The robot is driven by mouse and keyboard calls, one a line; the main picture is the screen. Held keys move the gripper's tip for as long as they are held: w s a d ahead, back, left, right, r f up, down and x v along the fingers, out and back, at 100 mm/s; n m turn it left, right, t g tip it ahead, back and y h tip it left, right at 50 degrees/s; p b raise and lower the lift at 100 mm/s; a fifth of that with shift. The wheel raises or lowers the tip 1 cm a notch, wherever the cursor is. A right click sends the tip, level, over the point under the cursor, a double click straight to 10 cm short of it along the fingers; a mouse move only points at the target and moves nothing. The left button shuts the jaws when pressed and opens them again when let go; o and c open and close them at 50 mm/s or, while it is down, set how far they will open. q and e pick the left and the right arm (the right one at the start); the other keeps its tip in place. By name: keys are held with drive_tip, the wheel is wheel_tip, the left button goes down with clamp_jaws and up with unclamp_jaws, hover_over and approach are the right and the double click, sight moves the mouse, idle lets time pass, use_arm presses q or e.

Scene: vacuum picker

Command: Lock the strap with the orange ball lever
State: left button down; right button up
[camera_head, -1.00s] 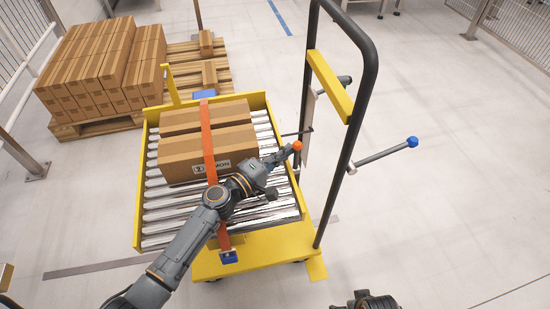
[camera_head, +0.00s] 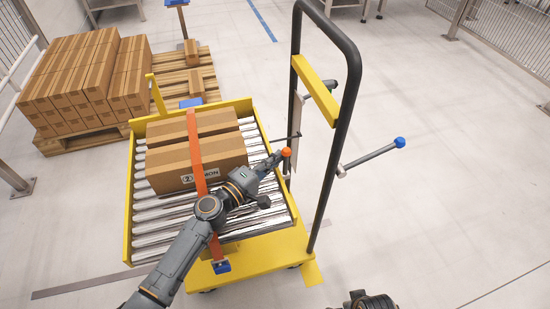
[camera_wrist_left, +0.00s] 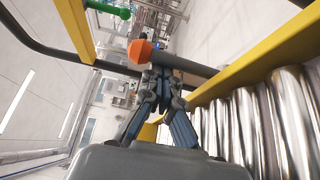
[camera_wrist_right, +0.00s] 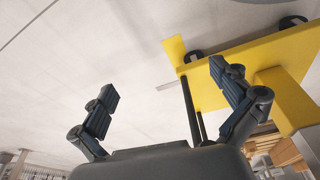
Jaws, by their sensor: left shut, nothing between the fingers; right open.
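The orange ball (camera_head: 286,152) is the knob of a lever on the yellow cart, beside the roller bed. It also shows in the left wrist view (camera_wrist_left: 139,51), on a dark lever arm. My left gripper (camera_head: 277,160) is shut and empty, its tips close to the ball; I cannot tell whether they touch. Its closed fingers show in the left wrist view (camera_wrist_left: 159,78). The orange strap (camera_head: 193,132) runs over two cardboard boxes (camera_head: 213,155), partly hidden by my left arm. My right gripper (camera_wrist_right: 165,82) is open and empty near the cart's lower part.
The cart's black handle frame (camera_head: 337,150) stands right of the ball lever. A blue-ball lever (camera_head: 399,142) sticks out to the right. Rollers (camera_head: 160,215) and a yellow side wall (camera_head: 128,215) surround the boxes. Stacked boxes (camera_head: 85,85) stand on a pallet behind. The floor at right is clear.

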use_arm(q)
drive_tip(key=shift+s+d, duration=0.1)
drive_tip(key=shift+s, duration=0.1)
use_arm(e)
drive_tip(key=shift+s, duration=0.25)
use_arm(q)
drive_tip(key=shift+s+d+f, duration=0.1)
drive_tip(key=shift+s, duration=0.05)
drive_tip(key=s+b, duration=0.1)
drive_tip(key=s+f+b, duration=0.1)
drive_tip(key=s+d+b, duration=0.1)
drive_tip(key=shift+s+d+f, duration=0.1)
drive_tip(key=shift+s+f, duration=0.1)
drive_tip(key=shift+s, duration=0.2)
drive_tip(key=shift+s+f+b, duration=0.1)
drive_tip(key=shift+s+b, duration=0.15)
drive_tip(key=shift+b, duration=0.15)
use_arm(e)
drive_tip(key=w+v, duration=0.3)
drive_tip(key=v, duration=1)
drive_tip(key=shift+w+r+t, duration=0.15)
drive_tip(key=shift+r+t, duration=0.15)
drive_tip(key=shift+t, duration=0.1)
drive_tip(key=shift+d, duration=0.1)
use_arm(q)
drive_tip(key=v, duration=1.2)
